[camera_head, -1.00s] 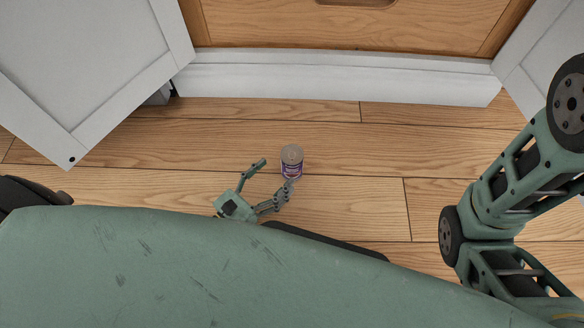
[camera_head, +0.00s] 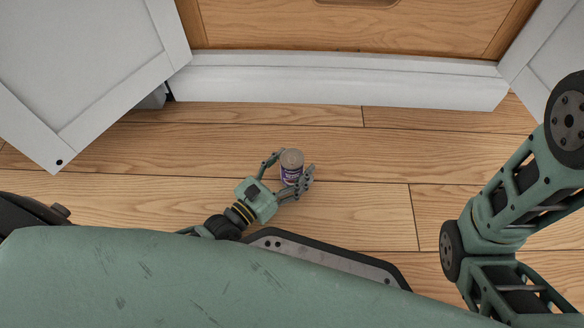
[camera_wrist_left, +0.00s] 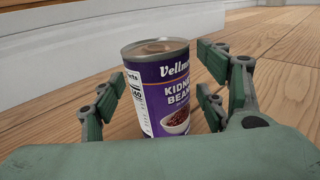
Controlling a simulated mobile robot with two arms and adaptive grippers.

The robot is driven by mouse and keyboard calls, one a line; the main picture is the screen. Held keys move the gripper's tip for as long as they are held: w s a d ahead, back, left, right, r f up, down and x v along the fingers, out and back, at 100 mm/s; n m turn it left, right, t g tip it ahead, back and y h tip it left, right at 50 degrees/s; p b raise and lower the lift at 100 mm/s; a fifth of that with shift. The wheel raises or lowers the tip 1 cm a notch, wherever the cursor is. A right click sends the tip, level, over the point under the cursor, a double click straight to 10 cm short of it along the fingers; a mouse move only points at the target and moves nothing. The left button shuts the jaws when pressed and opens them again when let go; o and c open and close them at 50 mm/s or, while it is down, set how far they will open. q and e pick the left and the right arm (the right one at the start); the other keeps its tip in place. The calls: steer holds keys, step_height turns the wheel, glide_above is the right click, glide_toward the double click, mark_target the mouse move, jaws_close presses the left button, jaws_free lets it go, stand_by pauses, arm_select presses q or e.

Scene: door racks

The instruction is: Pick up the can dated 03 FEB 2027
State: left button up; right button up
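A purple can (camera_head: 291,168) with a grey metal lid stands upright on the wooden floor. In the left wrist view the can (camera_wrist_left: 160,90) shows a "Kidney Beans" label; no date can be read. My left gripper (camera_head: 292,164) is low at the floor with its fingers on both sides of the can. In the left wrist view the gripper (camera_wrist_left: 162,92) looks open, with a small gap at the right finger; contact on the left is unclear. My right gripper is out of view.
A white plinth (camera_head: 335,80) runs below a wooden drawer front (camera_head: 350,28) behind the can. White doors stand open at the left (camera_head: 80,70) and right (camera_head: 550,55). The floor (camera_head: 360,180) right of the can is clear.

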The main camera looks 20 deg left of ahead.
arm_select(q)
steer(key=c, duration=1.3)
steer(key=shift+c, duration=0.3)
steer(key=shift+r, duration=0.15)
